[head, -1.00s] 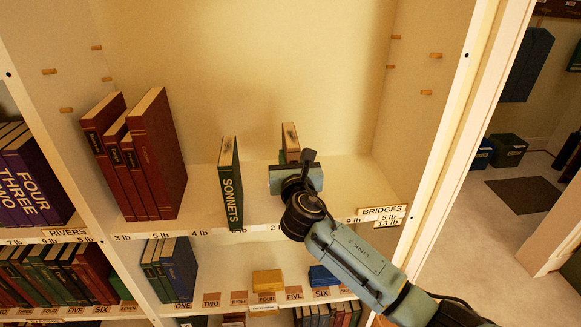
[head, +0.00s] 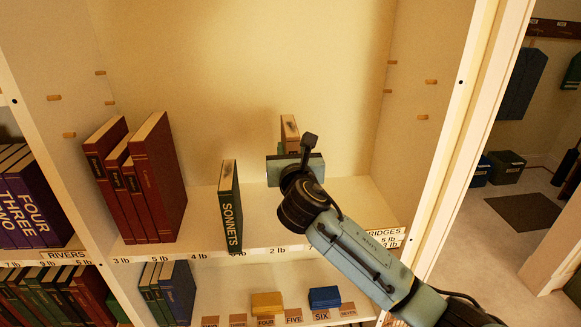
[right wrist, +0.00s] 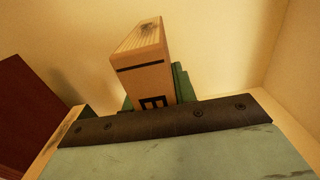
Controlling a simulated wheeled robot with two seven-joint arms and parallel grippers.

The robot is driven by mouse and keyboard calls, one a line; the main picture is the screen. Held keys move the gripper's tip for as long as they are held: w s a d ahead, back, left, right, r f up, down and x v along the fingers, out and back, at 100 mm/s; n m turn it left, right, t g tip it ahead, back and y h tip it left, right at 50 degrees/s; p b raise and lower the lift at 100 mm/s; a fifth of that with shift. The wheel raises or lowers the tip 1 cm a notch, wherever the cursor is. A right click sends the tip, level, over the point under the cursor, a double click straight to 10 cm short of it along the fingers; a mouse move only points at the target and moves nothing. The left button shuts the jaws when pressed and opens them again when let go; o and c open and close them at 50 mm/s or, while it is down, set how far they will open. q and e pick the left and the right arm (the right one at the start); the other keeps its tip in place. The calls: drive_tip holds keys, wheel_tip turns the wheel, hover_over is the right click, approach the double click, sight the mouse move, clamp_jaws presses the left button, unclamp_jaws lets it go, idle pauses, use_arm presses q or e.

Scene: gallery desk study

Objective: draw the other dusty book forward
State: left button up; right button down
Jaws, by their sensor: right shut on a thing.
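A tan-spined book (head: 289,131) with a dark dusty smudge on its top shows behind my right gripper (head: 294,166) in the head view. In the right wrist view the same book (right wrist: 146,62) stands between green finger parts, with a dark band and a dark letter on its spine. The gripper is shut on it. The gripper's body hides the book's lower part, so I cannot tell whether it touches the shelf. A green book lettered SONNETS (head: 231,212) stands at the shelf's front edge, to the left, also with a dark smudge on top. My left gripper is out of view.
Several red books (head: 158,180) stand at the left of the shelf (head: 200,232). The shelf's right wall (head: 412,110) is near my right arm. Weight labels run along the front edge. Yellow (head: 266,303) and blue (head: 324,297) blocks sit on the shelf below.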

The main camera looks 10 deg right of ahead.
drive_tip(key=shift+r, duration=0.9)
drive_tip(key=s+f+b, duration=0.2)
drive_tip(key=s+f, duration=0.3)
drive_tip(key=f, duration=0.4)
drive_tip(key=shift+a+f+b, duration=0.15)
drive_tip(key=shift+f+b, duration=0.15)
drive_tip(key=shift+f, duration=0.05)
idle(0.4)
drive_tip(key=shift+f, duration=0.15)
idle(0.5)
drive_tip(key=c, duration=1)
unclamp_jaws()
drive_tip(key=shift+c, duration=0.2)
drive_tip(key=shift+f, duration=0.15)
